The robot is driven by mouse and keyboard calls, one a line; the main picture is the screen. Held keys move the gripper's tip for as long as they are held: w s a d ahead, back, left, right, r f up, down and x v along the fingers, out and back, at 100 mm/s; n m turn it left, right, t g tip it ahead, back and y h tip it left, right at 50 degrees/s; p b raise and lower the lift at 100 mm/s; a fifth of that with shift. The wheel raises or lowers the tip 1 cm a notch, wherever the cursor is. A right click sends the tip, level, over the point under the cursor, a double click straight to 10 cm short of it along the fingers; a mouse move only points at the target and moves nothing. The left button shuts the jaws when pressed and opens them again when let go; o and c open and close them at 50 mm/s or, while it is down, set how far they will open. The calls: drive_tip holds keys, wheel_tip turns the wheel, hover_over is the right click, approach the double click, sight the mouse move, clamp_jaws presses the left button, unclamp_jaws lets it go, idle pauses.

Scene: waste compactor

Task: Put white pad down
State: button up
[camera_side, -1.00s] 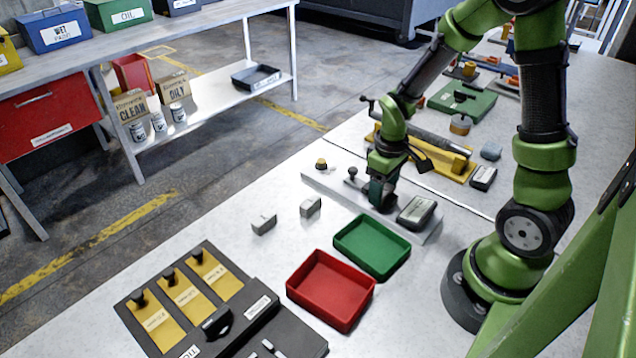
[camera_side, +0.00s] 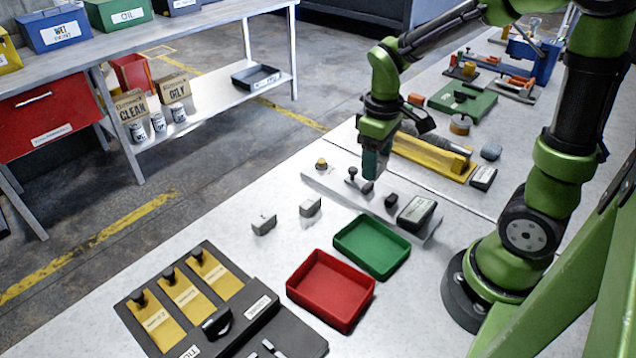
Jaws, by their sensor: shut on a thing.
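My gripper (camera_side: 372,172) is shut, pointing down above the pale grey base plate (camera_side: 328,187) on the table. What its jaws hold is too small and dark to make out, and I cannot tell whether it is a white pad. Dark knobs stand on the plate: one (camera_side: 352,174) just left of my fingertips and one (camera_side: 391,201) to their lower right. Two small whitish blocks lie on the bare table to the left of the plate: one (camera_side: 310,208) near it, the other (camera_side: 263,224) farther left.
A green tray (camera_side: 398,270) and a red tray (camera_side: 360,318), both empty, stand in front of the plate. A dark device (camera_side: 416,211) sits at the plate's right end. A yellow holder (camera_side: 430,157) stands behind. The table left of the blocks is clear.

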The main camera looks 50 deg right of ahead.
drive_tip(key=s+a+f+n, duration=0.1)
drive_tip(key=s+a+n, duration=0.1)
drive_tip(key=a+n, duration=0.8)
drive_tip(key=n, duration=0.7)
approach(328, 295)
drive_tip(key=shift+s+f, duration=0.2)
drive_tip(key=shift+f, duration=2.9)
drive_tip(key=shift+f, duration=0.15)
drive_tip(key=o, duration=1.1)
drive_tip(key=shift+o, duration=0.2)
